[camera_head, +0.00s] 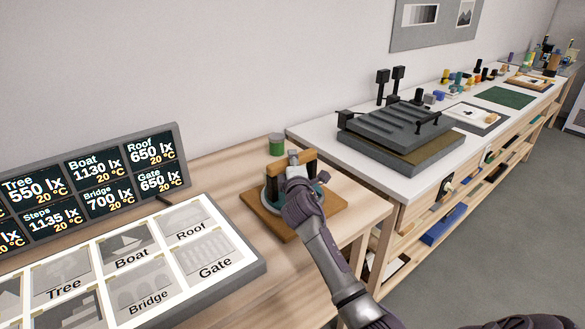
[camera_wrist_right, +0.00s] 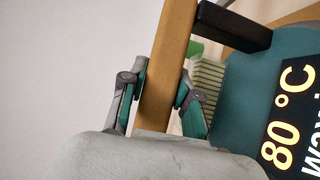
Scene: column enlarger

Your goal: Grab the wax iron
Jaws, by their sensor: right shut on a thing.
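The wax iron (camera_head: 270,192) has a teal body and an orange-brown wooden handle on dark posts. It is at the wooden board on the near bench, in the middle of the head view. My right gripper (camera_head: 295,163) comes down over it and hides part of it. In the right wrist view the gripper (camera_wrist_right: 160,90) is shut on the iron's handle (camera_wrist_right: 170,60), one finger on each side. The iron (camera_wrist_right: 240,90) carries a dark display reading 80 °C. I cannot tell whether its base touches the board. My left gripper is not in view.
The wooden board (camera_head: 333,203) lies near the bench's right end. A green-topped jar (camera_head: 276,144) stands behind. A light panel (camera_head: 255,268) with labelled pictures and a dark lux display (camera_head: 100,190) are left. A white-topped bench with a grey press (camera_head: 400,135) is right.

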